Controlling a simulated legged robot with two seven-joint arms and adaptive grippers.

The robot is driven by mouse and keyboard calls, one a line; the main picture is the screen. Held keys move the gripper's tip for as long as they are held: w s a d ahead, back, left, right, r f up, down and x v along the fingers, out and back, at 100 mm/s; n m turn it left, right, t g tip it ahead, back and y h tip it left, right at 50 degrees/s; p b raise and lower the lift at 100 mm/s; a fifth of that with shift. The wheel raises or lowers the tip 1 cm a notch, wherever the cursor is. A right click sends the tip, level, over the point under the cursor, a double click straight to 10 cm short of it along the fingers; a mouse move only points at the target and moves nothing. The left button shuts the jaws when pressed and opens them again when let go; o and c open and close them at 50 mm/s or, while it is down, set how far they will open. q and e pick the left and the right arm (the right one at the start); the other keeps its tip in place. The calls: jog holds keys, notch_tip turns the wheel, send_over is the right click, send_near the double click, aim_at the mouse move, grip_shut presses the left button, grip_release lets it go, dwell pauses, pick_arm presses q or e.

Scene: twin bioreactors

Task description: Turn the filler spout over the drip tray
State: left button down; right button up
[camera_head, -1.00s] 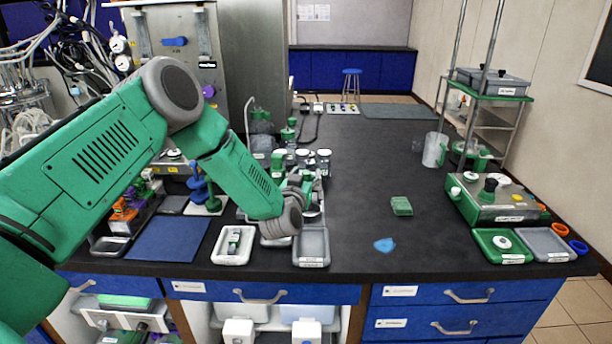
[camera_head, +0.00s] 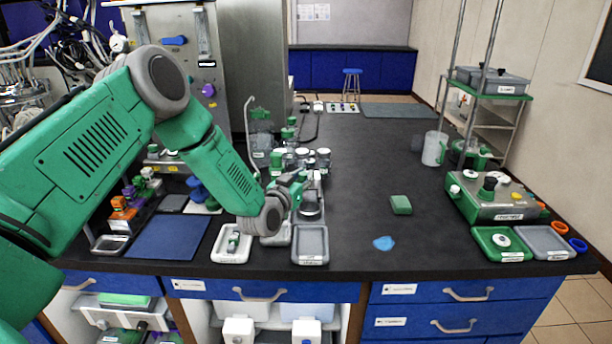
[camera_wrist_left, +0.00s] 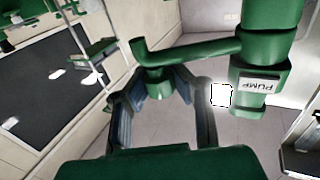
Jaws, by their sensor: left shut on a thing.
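My left gripper (camera_head: 293,189) is low over the workbench, behind the small trays. In the left wrist view its two dark fingers (camera_wrist_left: 160,100) are shut around the down-turned end of the green spout (camera_wrist_left: 205,52). The spout arm runs right to an upright green post with a "PUMP" label (camera_wrist_left: 256,84). In the head view the spout is mostly hidden by my gripper. A grey tray (camera_head: 325,246) sits at the bench front, right of my wrist; its label is too small to read, so I cannot tell if it is the drip tray. My right gripper is not in view.
A white tray (camera_head: 219,250) with a small item and a blue mat (camera_head: 165,238) lie left of the grey tray. Lidded jars (camera_head: 323,158) stand behind my gripper. A green block (camera_head: 400,205) and blue patch (camera_head: 383,243) lie right; the bench between is clear.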

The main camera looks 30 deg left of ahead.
pick_arm(q)
jog(key=s+m+h, duration=0.1)
jog(key=h, duration=0.1)
jog(key=m+h, duration=0.1)
jog(key=s+m+h, duration=0.1)
jog(key=h, duration=0.1)
jog(key=shift+s+a+f+m+h+b, duration=0.2)
jog(key=shift+s+m+h+b, duration=0.1)
jog(key=shift+s+b, duration=0.1)
jog(key=s+a+m+g+h+b, duration=0.3)
jog(key=m+g+h, duration=0.5)
jog(key=h, duration=0.3)
jog(key=shift+s+a+m+b, duration=0.25)
jog(key=shift+s+m+b, duration=0.35)
jog(key=shift+s+b, duration=0.4)
jog(key=shift+s+r+g+h, duration=0.1)
jog(key=shift+r+g+h, duration=0.05)
jog(key=shift+g+h, duration=0.2)
jog(key=c, duration=1.3)
grip_release()
jog(key=shift+c, duration=0.2)
jog(key=shift+a, duration=0.2)
